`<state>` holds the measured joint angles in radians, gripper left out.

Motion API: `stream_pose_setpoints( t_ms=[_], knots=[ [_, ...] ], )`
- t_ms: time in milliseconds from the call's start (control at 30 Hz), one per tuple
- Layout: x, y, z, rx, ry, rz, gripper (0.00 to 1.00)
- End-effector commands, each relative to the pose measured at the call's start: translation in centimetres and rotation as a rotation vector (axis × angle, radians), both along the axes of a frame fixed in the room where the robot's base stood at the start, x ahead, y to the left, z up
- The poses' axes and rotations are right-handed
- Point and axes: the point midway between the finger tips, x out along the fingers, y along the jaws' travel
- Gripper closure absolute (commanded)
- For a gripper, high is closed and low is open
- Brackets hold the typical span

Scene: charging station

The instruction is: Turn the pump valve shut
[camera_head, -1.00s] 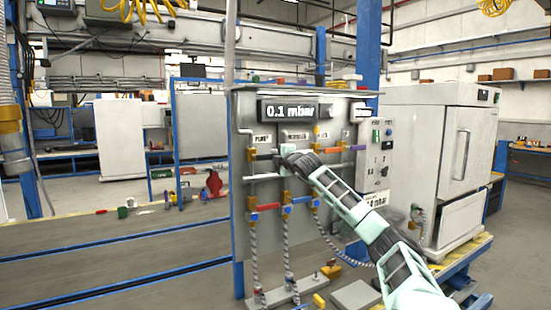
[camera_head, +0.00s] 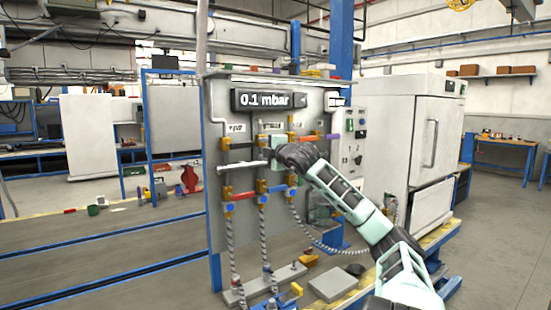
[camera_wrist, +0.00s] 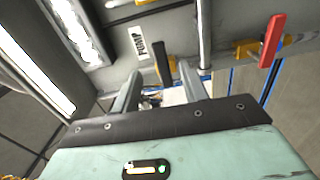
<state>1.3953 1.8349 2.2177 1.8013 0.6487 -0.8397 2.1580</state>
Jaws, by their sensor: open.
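The pump valve has a dark lever (camera_wrist: 162,58) on a yellow body beside the "PUMP" label (camera_wrist: 137,42) in the wrist view. In the head view the valve's yellow body (camera_head: 226,145) is at the upper left of the grey panel. My gripper (camera_wrist: 159,74) is open, with the lever's lower end showing between its two fingers. I cannot tell whether either finger touches it. In the head view my gripper (camera_head: 275,150) is in front of the panel's upper middle, and its fingertips are hard to make out.
A red lever (camera_wrist: 272,40) is to the right in the wrist view. The panel (camera_head: 214,240) carries several other coloured levers and hanging hoses, and a display (camera_head: 268,101) reading 0.1 mbar. A white oven-like cabinet (camera_head: 400,135) stands to the right.

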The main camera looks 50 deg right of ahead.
Motion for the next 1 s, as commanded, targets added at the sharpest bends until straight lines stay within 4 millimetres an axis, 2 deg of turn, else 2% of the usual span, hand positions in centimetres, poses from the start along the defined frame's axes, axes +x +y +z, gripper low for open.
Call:
stream_pose_setpoints(
  t_ms=[33,200,400,1000],
  knots=[
    [-1.3,0.3,-0.3,-0.002,-0.001,-0.002,0.56],
    [-4.4,1.2,-0.2,-0.001,-0.001,-0.001,0.56],
    [-6.4,1.8,-0.1,0.001,0.0,-0.001,0.56],
    [-6.7,1.9,0.0,0.001,0.001,-0.001,0.56]
  ],
)
